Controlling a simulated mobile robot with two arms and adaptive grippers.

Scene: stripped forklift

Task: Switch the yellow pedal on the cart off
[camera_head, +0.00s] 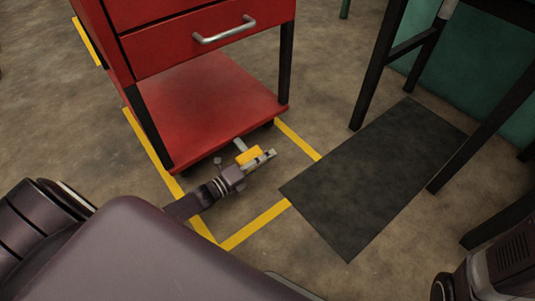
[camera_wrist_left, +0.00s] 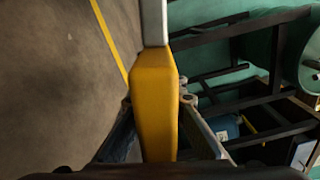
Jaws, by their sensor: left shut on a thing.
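The yellow pedal (camera_head: 249,155) sits on a short grey lever at the front lower edge of the red cart (camera_head: 205,110). My left gripper (camera_head: 262,161) is down at the pedal, close to the floor. In the left wrist view the pedal (camera_wrist_left: 155,105) fills the middle, between the two fingers of the gripper (camera_wrist_left: 160,125), with its grey lever (camera_wrist_left: 154,22) running up out of view. The gripper is shut on the pedal. My right gripper does not show in either view.
Yellow floor tape (camera_head: 257,224) frames the cart. A dark mat (camera_head: 375,175) lies to the right, by a black-legged table (camera_head: 380,65). A metal drawer handle (camera_head: 224,30) sticks out above the cart's lower shelf. Bare floor lies around the pedal.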

